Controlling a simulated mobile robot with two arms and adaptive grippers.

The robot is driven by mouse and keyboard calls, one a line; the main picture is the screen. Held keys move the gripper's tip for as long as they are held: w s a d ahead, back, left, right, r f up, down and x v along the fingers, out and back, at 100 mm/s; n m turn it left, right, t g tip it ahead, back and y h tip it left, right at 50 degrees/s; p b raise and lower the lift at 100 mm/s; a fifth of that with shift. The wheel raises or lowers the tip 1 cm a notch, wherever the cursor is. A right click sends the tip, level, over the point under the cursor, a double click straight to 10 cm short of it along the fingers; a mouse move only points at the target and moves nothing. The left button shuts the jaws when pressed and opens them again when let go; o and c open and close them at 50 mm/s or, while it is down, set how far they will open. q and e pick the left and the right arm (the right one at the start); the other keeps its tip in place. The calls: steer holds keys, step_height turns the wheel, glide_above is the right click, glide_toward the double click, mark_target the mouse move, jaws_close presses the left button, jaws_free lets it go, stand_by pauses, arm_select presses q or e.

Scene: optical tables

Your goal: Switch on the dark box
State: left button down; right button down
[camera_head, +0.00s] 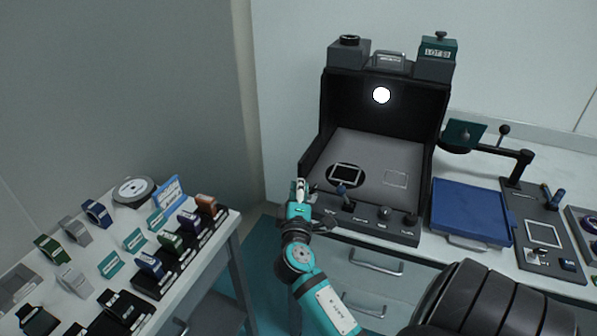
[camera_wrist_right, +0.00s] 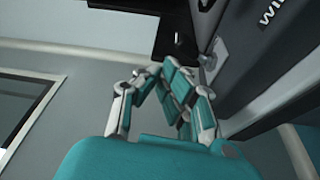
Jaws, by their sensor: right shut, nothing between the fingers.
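The dark box (camera_head: 340,112) stands open-fronted on the bench at the back, with a bright white round spot (camera_head: 381,95) on its inner back wall. Its front control strip (camera_head: 365,226) carries several dark knobs and a lever-like control (camera_head: 345,197) near its left end. My right gripper (camera_head: 300,188) is at the box's left front corner, left of that lever. In the right wrist view, my fingers (camera_wrist_right: 165,80) are shut and empty, close to a dark panel (camera_wrist_right: 275,80) with partly cut-off white lettering. Whether they touch it I cannot tell. My left gripper is out of view.
A blue tray (camera_head: 470,212) and a dark plate with a jointed stand (camera_head: 515,170) are right of the box. A side table (camera_head: 225,225) at left holds many small coloured boxes. Drawers (camera_head: 375,285) sit under the bench.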

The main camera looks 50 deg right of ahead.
steer(key=v, duration=1.1)
steer(key=w+a+f+n+g+y+p, duration=0.1)
steer(key=a+f+y, duration=0.3)
steer(key=f, duration=0.8)
steer(key=w+a+f+n+g+y+p, duration=0.1)
steer(key=a+f+y, duration=0.35)
steer(key=f, duration=0.65)
steer(key=s+a+f+g+y, duration=0.1)
steer(key=s+a+f, duration=0.15)
steer(key=f, duration=0.25)
steer(key=s+a+f+m+g+y+p, duration=0.1)
steer(key=s+f, duration=0.2)
steer(key=f, duration=0.3)
steer(key=s+a+f+g+y, duration=0.1)
steer(key=s+a+f, duration=0.15)
steer(key=f, duration=0.25)
steer(key=s+f+m+g, duration=0.1)
steer(key=s+f, duration=0.3)
steer(key=s, duration=0.5)
steer(key=s+f+m+g+y+p, duration=0.1)
steer(key=s+f+m+g, duration=0.1)
steer(key=s+f, duration=0.3)
steer(key=s+f+m+g+y+p, duration=0.1)
steer(key=s+f, duration=0.4)
steer(key=s, duration=0.9)
steer(key=shift+f+m+g, duration=0.2)
steer(key=shift+m+g, duration=0.4)
steer(key=shift+g, duration=0.6)
